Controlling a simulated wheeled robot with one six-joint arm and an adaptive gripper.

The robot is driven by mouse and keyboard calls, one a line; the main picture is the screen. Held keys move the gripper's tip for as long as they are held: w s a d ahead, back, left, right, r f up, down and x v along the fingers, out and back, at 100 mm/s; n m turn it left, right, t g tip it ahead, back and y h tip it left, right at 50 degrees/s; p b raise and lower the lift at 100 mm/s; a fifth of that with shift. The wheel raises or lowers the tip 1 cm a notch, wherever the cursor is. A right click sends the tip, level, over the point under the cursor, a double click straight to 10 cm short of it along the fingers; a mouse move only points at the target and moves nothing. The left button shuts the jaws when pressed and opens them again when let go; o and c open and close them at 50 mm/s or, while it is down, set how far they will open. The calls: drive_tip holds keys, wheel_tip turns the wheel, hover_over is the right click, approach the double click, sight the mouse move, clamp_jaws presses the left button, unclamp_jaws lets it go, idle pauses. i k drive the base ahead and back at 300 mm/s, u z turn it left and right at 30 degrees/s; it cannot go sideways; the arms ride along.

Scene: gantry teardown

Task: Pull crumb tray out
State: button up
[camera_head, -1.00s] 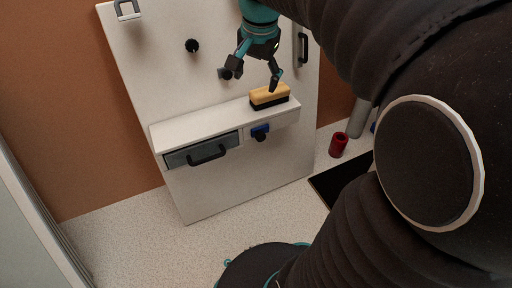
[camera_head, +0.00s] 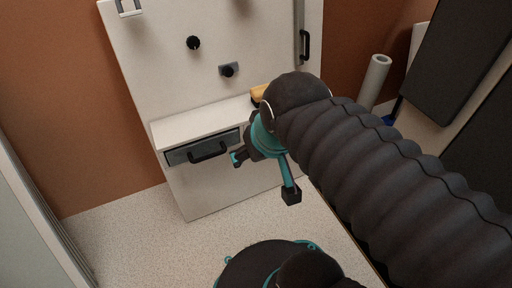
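The crumb tray (camera_head: 181,157) is a grey drawer front with a black bar handle (camera_head: 207,151), set in the white ledge (camera_head: 190,126) of the upright white panel. It looks flush in its slot. My gripper (camera_head: 264,177) is just right of the handle and apart from it in the picture. Its fingers are spread wide with nothing visible between them. My arm hides the right end of the ledge and the blue part there.
A yellow-topped brush (camera_head: 257,93) on the ledge is mostly hidden by my arm. Black knobs (camera_head: 193,42) and (camera_head: 229,70) stick out of the panel above. A grey roll (camera_head: 375,82) stands at right.

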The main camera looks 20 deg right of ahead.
sight(197, 151)
drive_tip(key=z, duration=2.2)
drive_tip(key=k, duration=0.85)
drive_tip(key=u, duration=1.65)
